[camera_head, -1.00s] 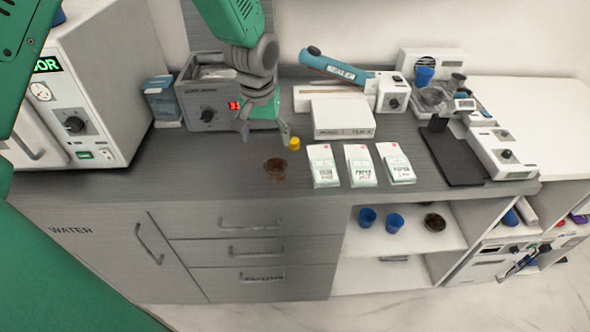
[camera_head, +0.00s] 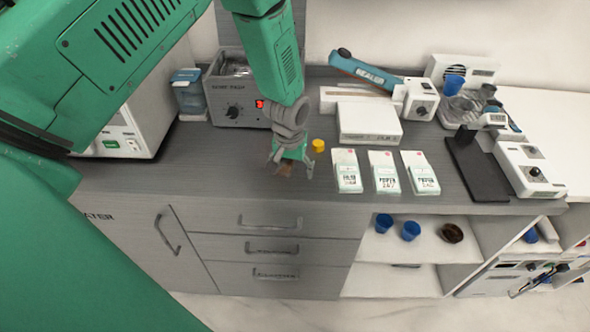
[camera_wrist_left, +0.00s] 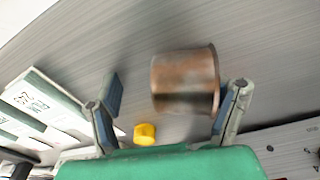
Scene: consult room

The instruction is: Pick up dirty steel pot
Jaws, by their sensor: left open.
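The dirty steel pot (camera_head: 284,170) is small and brown-stained and stands on the grey counter. It is mostly hidden by my left gripper (camera_head: 291,172) in the head view. In the left wrist view the pot (camera_wrist_left: 184,82) appears between and beyond the two fingers of my open, empty left gripper (camera_wrist_left: 174,98). Its rim is near the right finger in that picture; I cannot tell whether they touch. The left finger is clearly apart from it. My right gripper is not in view.
A yellow cap-like object (camera_head: 318,145) stands close by the pot, also seen in the left wrist view (camera_wrist_left: 145,133). White packets (camera_head: 346,170) lie to the right. A steel-fronted machine (camera_head: 236,100) stands behind. Another brown pot (camera_head: 452,233) and blue cups (camera_head: 384,223) are on the shelf below.

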